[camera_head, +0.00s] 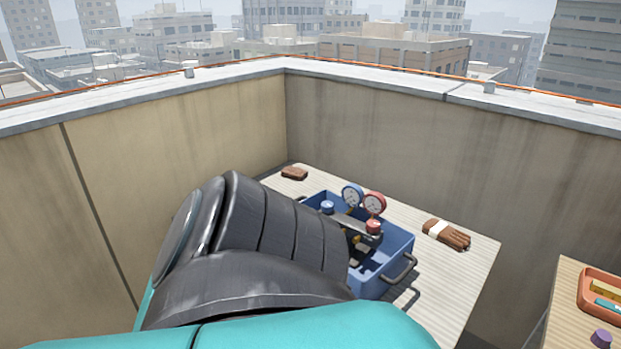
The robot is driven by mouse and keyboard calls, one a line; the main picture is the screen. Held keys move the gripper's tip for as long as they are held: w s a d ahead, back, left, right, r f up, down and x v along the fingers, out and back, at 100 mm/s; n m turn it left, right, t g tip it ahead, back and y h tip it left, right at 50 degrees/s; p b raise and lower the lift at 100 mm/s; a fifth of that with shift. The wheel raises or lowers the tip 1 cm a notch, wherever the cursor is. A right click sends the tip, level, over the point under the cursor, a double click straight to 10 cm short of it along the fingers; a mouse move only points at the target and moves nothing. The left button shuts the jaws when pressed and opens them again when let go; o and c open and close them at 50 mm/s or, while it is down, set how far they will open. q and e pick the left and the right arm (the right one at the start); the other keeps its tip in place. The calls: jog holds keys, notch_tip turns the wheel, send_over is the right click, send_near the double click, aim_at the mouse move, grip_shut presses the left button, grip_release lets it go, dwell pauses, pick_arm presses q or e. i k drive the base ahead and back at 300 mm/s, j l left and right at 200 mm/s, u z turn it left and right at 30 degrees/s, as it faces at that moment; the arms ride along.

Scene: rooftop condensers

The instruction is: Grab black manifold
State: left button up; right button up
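The manifold (351,224) is a bar-shaped body with a blue gauge, a red gauge, a blue knob and a red knob. It sits in the blue open-topped box (396,262) on a light wooden table. Its lower left part is hidden behind my large dark grey and teal arm, which fills the lower left and middle of the head view. Dark parts below the bar are too small to tell apart. I see no gripper fingers: my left gripper is not visible, and my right gripper is not in view.
An orange tray (590,308) and a purple object (601,338) are on another table at right. Concrete parapet walls (400,150) stand close behind.

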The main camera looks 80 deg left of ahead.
aim_at(360, 242)
jog(key=u, duration=2.25)
jog(key=k, duration=0.05)
